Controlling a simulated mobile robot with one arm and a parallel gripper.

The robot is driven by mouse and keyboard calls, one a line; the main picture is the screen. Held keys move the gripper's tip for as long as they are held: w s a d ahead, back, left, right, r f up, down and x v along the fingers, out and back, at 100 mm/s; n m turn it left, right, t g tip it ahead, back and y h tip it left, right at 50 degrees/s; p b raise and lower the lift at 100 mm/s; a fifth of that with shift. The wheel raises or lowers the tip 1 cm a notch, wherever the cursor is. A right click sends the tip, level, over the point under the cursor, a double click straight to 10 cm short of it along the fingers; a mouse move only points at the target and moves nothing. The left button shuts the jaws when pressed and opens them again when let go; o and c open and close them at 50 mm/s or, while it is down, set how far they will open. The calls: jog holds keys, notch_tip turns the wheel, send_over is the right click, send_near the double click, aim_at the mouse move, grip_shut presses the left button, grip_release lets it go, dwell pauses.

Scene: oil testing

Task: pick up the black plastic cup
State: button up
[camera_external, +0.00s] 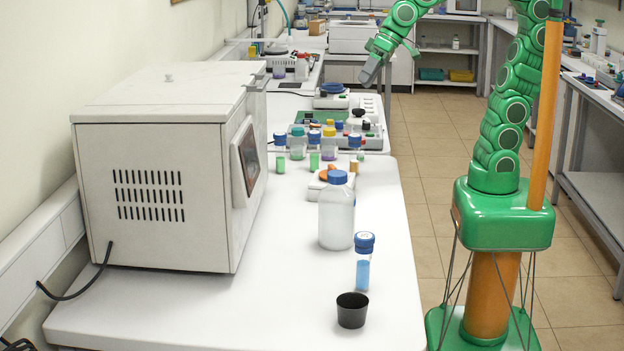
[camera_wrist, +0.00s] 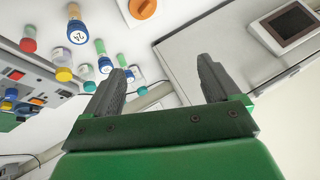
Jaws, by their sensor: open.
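The black plastic cup (camera_external: 352,310) stands upright on the white bench near its front right corner, in the external view. It is not visible in the wrist view. My gripper (camera_external: 372,74) is raised above the far part of the bench, well behind and above the cup. In the wrist view my gripper's two dark fingers (camera_wrist: 163,88) are apart with nothing between them.
A vial of blue liquid (camera_external: 363,262) and a white bottle with a blue cap (camera_external: 337,212) stand just behind the cup. A large white machine (camera_external: 160,170) fills the bench's left side. Several capped vials (camera_external: 314,147) stand farther back. The bench left of the cup is clear.

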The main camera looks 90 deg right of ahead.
jog(key=w+a+r+m+t+y, duration=0.1)
jog(key=w+a+r+t+y, duration=0.15)
jog(key=w+a+r, duration=0.5)
jog(key=w+a+r+m+t+y, duration=0.1)
jog(key=w+a+r+t, duration=0.35)
jog(key=w+r, duration=0.55)
jog(key=a+f+n+h, duration=0.2)
jog(key=a+f+n, duration=0.1)
jog(key=a+n, duration=0.3)
jog(key=m+g+y, duration=0.2)
jog(key=m+y, duration=0.3)
jog(key=m, duration=2.5)
send_over(352, 307)
jog(key=s, duration=1)
notch_tip(352, 307, down, 36)
jog(key=shift+n+h, duration=0.45)
jog(key=shift+n, duration=0.15)
jog(key=w+d+f, duration=0.2)
jog(key=d+f, duration=0.1)
jog(key=shift+d, duration=0.3)
jog(key=shift+w+d+f, duration=0.1)
jog(key=shift+w, duration=0.1)
jog(key=shift+x, duration=1.35)
jog(key=shift+w+a+f, duration=0.3)
jog(key=shift+a+f, duration=0.05)
jog(key=shift+a, duration=0.05)
jog(key=shift+x, duration=0.9)
jog(key=shift+w+a, duration=0.15)
jog(key=shift+w, duration=0.2)
